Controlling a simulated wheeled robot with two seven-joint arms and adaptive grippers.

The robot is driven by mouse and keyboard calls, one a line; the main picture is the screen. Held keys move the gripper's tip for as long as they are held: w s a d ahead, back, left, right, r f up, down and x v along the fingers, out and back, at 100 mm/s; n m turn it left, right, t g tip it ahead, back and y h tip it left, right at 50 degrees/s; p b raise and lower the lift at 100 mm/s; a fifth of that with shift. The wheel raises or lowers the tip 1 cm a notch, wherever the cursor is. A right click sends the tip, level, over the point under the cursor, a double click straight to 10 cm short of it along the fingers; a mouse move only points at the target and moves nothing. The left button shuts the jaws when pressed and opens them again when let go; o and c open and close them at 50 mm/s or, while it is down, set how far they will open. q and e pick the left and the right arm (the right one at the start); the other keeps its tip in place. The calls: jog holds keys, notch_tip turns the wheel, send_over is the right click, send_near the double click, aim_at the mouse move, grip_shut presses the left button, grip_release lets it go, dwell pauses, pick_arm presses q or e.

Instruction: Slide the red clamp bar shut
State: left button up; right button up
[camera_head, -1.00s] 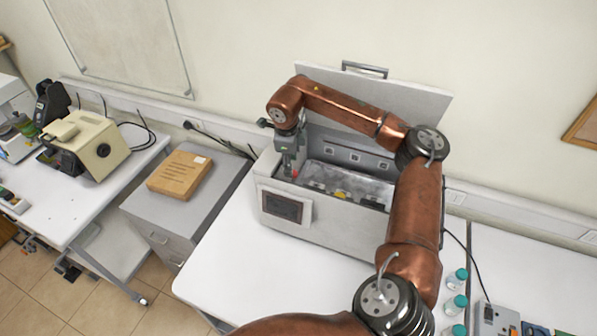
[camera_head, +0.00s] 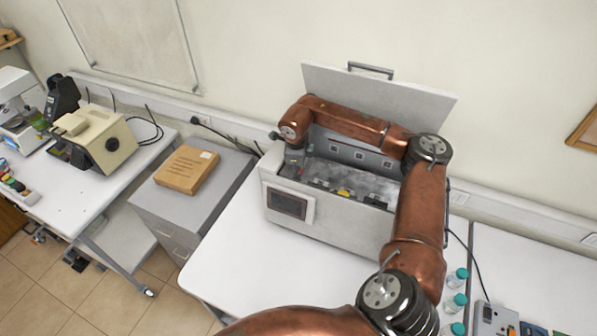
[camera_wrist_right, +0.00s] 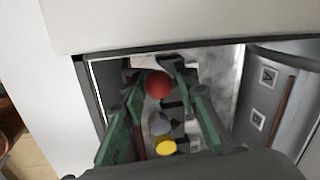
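The grey-white test machine (camera_head: 335,222) stands on the white table with its lid raised. In the right wrist view, a round red knob (camera_wrist_right: 158,83), which looks like the end of the red clamp bar, is inside the machine's opening. The bar itself is hidden. My right gripper (camera_wrist_right: 157,80) is open, with its green fingers reaching down into the opening and the red knob between the fingertips. I cannot tell whether they touch it. In the head view my right gripper (camera_head: 294,168) is low at the machine's left end. My left gripper is not in view.
A yellow knob (camera_wrist_right: 166,147) and a grey one sit near the red knob. The machine's walls border the gripper closely. A cardboard box (camera_head: 187,170) lies on the grey cabinet to the left. Bottles (camera_head: 455,302) stand at the right. The table's front left is clear.

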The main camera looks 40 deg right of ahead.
grip_shut()
dwell(0.3)
jog(key=shift+w+d+r+b, duration=0.1)
jog(key=shift+w+d+b, duration=0.2)
jog(key=shift+d, duration=0.3)
jog(key=shift+w+d+r+b, duration=0.1)
jog(key=shift+w+d+b, duration=0.2)
jog(key=shift+d, duration=0.25)
jog(key=shift+o, duration=2)
grip_release()
jog(key=shift+d+f, duration=0.1)
jog(key=shift+d, duration=0.05)
notch_tip(320, 180, up, 12)
jog(key=s+a, duration=0.1)
jog(key=a, duration=0.1)
jog(key=shift+s, duration=0.25)
jog(key=shift+f, duration=0.15)
